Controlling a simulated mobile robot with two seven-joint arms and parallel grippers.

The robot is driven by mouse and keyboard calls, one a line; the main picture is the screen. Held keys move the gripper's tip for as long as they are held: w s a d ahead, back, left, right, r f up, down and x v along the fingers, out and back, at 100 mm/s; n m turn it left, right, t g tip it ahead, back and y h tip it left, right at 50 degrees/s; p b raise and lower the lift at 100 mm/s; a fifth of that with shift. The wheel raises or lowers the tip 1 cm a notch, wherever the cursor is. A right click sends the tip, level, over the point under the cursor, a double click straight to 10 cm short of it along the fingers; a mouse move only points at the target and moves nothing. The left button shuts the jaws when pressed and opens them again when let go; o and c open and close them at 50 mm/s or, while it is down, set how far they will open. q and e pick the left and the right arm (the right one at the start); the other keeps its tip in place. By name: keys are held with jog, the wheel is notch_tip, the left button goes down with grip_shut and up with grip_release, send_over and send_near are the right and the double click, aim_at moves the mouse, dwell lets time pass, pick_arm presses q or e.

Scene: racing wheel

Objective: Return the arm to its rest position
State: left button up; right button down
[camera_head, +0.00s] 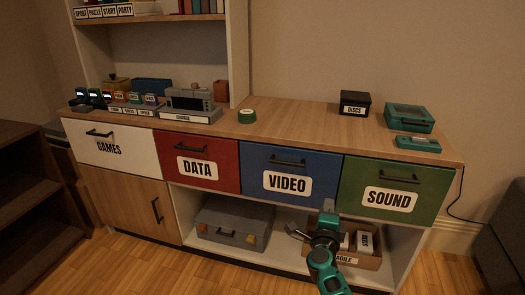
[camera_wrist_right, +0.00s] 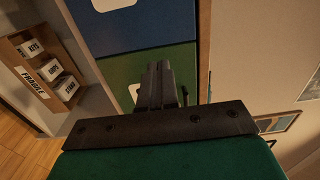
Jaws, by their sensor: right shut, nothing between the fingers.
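My right arm, teal and grey, rises from the bottom of the head view in front of the cabinet's open lower shelf. My right gripper (camera_head: 328,208) is below the blue VIDEO drawer (camera_head: 288,178) and the green SOUND drawer (camera_head: 390,190), and partly covers the cardboard FRAGILE box (camera_head: 372,262). In the right wrist view the fingers (camera_wrist_right: 158,72) are together and empty, seen against the green drawer front (camera_wrist_right: 125,70). Whether they touch anything is hard to tell. My left gripper is in neither view.
The white GAMES drawer (camera_head: 85,148), red DATA drawer (camera_head: 222,165), VIDEO and SOUND drawers look closed. A grey case (camera_head: 233,222) lies on the lower shelf. A black DISCS box (camera_head: 354,103) and teal box (camera_head: 408,116) stand on top. Floor in front is clear.

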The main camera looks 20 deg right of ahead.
jog(key=shift+a, duration=0.1)
jog(key=s+a+f+n+t+y, duration=0.1)
jog(key=s+a+f+n+y, duration=0.1)
jog(key=s+a+n+y, duration=0.55)
jog(key=s+a+f+n+y, duration=0.1)
jog(key=s+a+n+y, duration=0.25)
jog(key=a+n, duration=0.55)
jog(key=s+a+f+n+g+y, duration=0.1)
jog(key=s+a+f+n+g, duration=0.15)
jog(key=s+n, duration=0.35)
jog(key=s+a+f+n+g+y, duration=0.1)
jog(key=s+a+n+g, duration=0.15)
jog(key=s+n, duration=0.35)
pick_arm(q)
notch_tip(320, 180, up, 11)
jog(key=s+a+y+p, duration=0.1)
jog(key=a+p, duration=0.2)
jog(key=p, duration=1.1)
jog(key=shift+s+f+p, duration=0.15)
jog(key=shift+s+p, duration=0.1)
jog(key=shift+p, duration=0.1)
pick_arm(e)
jog(key=s+d+r+m+h, duration=0.1)
jog(key=s+d+r, duration=0.1)
jog(key=r, duration=0.8)
jog(key=shift+s+d, duration=0.3)
jog(key=shift+d, duration=0.2)
jog(key=shift+r, duration=0.1)
